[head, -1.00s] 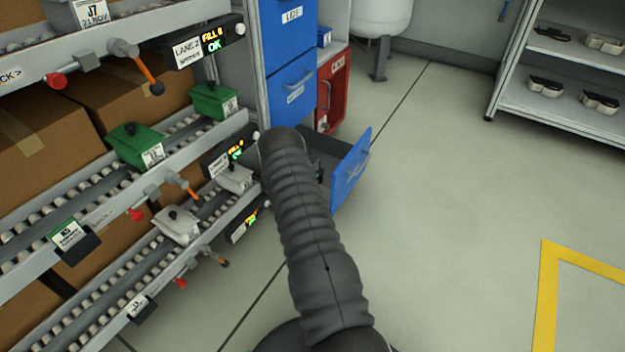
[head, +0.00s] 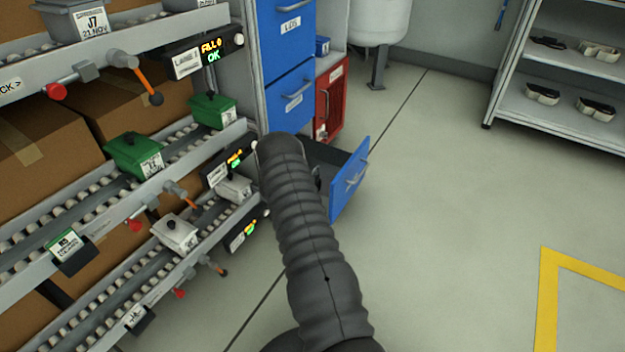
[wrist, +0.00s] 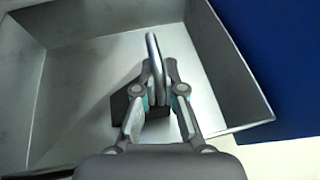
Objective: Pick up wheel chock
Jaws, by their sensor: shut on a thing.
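The wheel chock (wrist: 122,106) is a dark block with a pale metal loop handle (wrist: 153,55). It is in the wrist view, inside a grey metal drawer (wrist: 60,75). My gripper (wrist: 158,84) is shut on the handle, with a finger on each side of it. The fingers hide part of the block, and I cannot tell whether it rests on the drawer floor. In the head view the open blue-fronted drawer (head: 349,181) shows beyond my arm, which hides the gripper and the chock.
A blue drawer cabinet (head: 291,65) stands behind the open drawer, with a red cabinet (head: 331,100) beside it. A roller rack with green bins (head: 134,155) and white bins (head: 174,232) is at left. Shelving (head: 560,115) stands at far right. The floor at right is clear.

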